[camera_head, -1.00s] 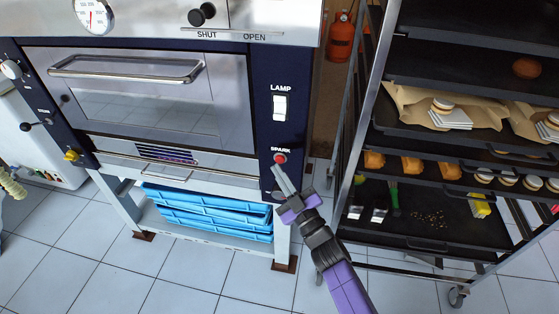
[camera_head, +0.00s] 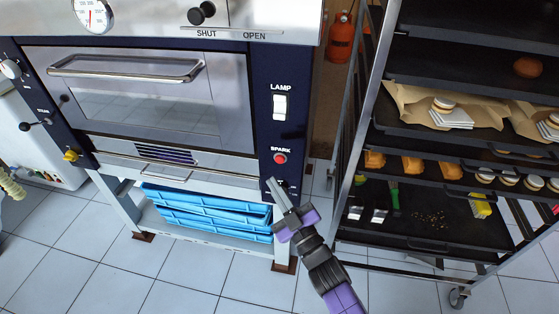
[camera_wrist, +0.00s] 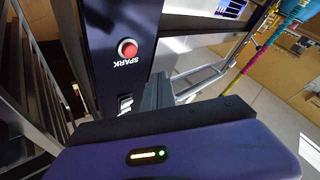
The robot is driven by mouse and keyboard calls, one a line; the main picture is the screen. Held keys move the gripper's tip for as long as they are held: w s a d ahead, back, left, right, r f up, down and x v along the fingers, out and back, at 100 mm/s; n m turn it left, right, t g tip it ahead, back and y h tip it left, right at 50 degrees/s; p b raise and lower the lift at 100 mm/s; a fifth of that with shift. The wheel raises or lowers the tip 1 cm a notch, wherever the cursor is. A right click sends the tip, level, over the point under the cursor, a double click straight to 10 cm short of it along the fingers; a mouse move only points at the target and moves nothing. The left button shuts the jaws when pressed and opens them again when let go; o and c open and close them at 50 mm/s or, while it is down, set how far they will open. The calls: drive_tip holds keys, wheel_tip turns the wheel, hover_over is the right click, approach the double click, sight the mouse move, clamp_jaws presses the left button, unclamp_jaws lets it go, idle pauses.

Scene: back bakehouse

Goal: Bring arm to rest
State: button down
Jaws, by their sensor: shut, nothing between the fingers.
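My gripper (camera_head: 272,186) is shut and empty. It is in front of the lower right part of the oven's dark blue panel, below the red SPARK button (camera_head: 280,157), and looks apart from the button. The button also shows in the wrist view (camera_wrist: 128,48), upside down, beyond my gripper. My purple and grey arm reaches up from the bottom edge in the head view. Small controls below the button are partly hidden by the fingertips in the head view.
The oven (camera_head: 150,95) fills the left. Blue crates (camera_head: 205,215) sit on its lower shelf. A wheeled rack (camera_head: 352,160) with trays of bread and tools stands close on the right. An orange gas cylinder (camera_head: 341,40) is behind. Tiled floor (camera_head: 180,275) in front is clear.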

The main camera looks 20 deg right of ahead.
idle(0.4)
drive_tip(key=s+r+m+g+h+p, duration=0.1)
drive_tip(key=s+r+m+g, duration=0.2)
drive_tip(key=s, duration=1.7)
drive_tip(key=s+r+m+g+h+p, duration=0.1)
drive_tip(key=s+r+m+g, duration=0.2)
drive_tip(key=s, duration=1.8)
drive_tip(key=shift+s+d+r+m+h, duration=0.2)
drive_tip(key=shift+d+r+m+h, duration=0.1)
drive_tip(key=shift+m, duration=0.2)
drive_tip(key=shift+f, duration=0.1)
